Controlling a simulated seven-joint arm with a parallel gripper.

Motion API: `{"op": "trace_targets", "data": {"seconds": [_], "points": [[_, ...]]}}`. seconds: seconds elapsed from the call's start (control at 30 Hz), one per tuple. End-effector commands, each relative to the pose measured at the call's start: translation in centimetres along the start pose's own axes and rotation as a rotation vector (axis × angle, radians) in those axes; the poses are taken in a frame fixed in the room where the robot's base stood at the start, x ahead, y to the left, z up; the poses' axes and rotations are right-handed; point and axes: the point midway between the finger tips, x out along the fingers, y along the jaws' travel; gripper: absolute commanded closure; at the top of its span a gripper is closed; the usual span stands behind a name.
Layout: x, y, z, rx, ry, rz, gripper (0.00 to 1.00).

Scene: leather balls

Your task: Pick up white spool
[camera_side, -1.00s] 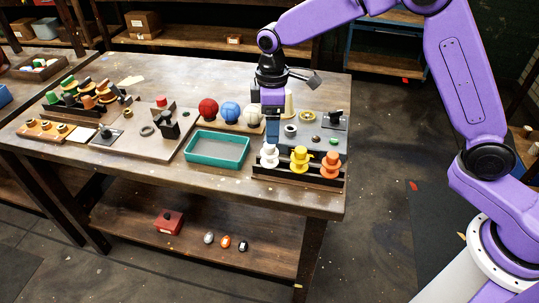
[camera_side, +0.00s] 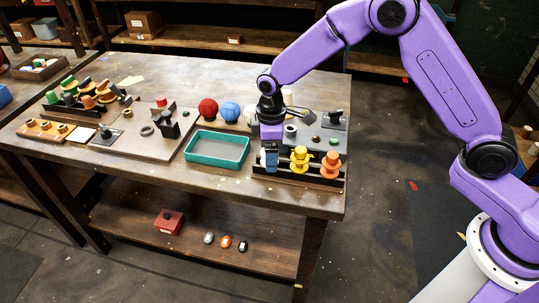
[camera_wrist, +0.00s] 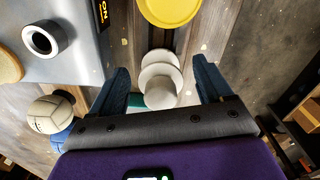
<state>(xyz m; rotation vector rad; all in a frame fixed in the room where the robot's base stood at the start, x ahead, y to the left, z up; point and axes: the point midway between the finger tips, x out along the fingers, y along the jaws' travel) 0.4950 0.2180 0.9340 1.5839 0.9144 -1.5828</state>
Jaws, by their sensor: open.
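The white spool (camera_wrist: 160,85) shows in the wrist view between my two fingers, with visible room on both sides. My gripper (camera_wrist: 162,82) is open and points down over it. In the side view, my gripper (camera_side: 269,158) is at the left end of the dark rack and hides most of the white spool. The yellow spool (camera_side: 300,158) and the orange spool (camera_side: 331,164) stand to its right in the rack. The yellow one also shows at the top of the wrist view (camera_wrist: 170,9).
The teal tray (camera_side: 217,163) lies left of the rack. A red ball (camera_side: 208,109) and a blue ball (camera_side: 230,111) are behind it. A grey board (camera_side: 322,140) with small parts is behind the rack. A white ball (camera_wrist: 50,114) shows in the wrist view.

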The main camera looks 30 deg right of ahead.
Motion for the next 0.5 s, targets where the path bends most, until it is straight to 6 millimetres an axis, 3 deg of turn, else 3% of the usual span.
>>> {"op": "trace_targets", "data": {"seconds": [0.07,0.23,0.5], "points": [[-0.02,0.0,0.01,0.0,0.0,0.0,0.21],[-0.04,0.01,0.01,0.0,0.0,0.0,0.76],[-0.06,0.01,0.0,0.0,0.0,0.0,0.77]]}}
